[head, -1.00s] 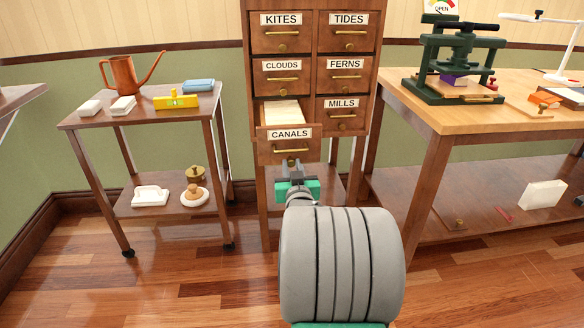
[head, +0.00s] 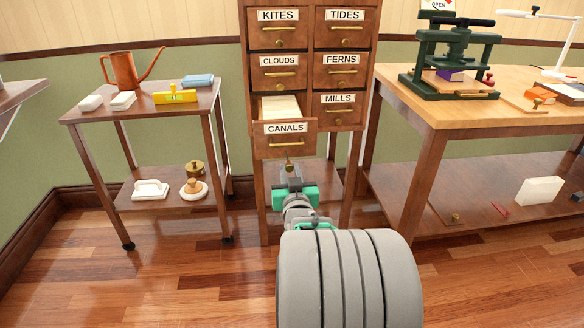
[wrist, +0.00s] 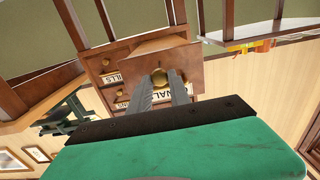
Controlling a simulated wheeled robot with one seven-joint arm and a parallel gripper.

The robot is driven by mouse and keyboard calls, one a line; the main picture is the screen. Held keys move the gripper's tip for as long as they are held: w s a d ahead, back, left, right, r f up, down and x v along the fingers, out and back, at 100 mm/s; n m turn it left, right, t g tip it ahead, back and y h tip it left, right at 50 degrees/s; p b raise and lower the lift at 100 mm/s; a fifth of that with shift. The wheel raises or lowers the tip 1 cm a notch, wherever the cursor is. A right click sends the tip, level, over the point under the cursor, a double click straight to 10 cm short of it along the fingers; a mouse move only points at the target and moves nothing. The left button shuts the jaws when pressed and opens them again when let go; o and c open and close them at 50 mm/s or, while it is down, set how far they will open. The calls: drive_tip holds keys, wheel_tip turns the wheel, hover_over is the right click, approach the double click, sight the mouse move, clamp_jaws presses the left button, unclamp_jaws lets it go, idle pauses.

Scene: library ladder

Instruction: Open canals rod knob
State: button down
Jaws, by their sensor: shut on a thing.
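The canals drawer (head: 270,146) stands pulled out from the card cabinet, with pale cards (head: 280,106) showing inside. Its front bears a CANALS label and a brass pull. The round brass canals rod knob (head: 289,167) shows just below the drawer front's lower edge. My gripper (head: 290,177) is below the drawer front, shut on the knob. In the wrist view the knob (wrist: 174,78) sits between the two grey fingertips (wrist: 168,80), in front of the partly covered label. The rod behind the knob is hidden.
Closed drawers surround it, including CLOUDS (head: 268,74) above and MILLS (head: 325,111) to the right. A cart (head: 80,117) with a watering can (head: 122,72) stands left. A workbench (head: 450,112) with a green press (head: 450,60) stands right. Open floor lies in front.

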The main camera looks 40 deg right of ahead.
drive_tip(key=c, duration=1.2)
unclamp_jaws()
drive_tip(key=p+v, duration=0.2)
drive_tip(key=v, duration=0.5)
drive_tip(key=shift+s+a, duration=0.25)
drive_tip(key=shift+s, duration=0.05)
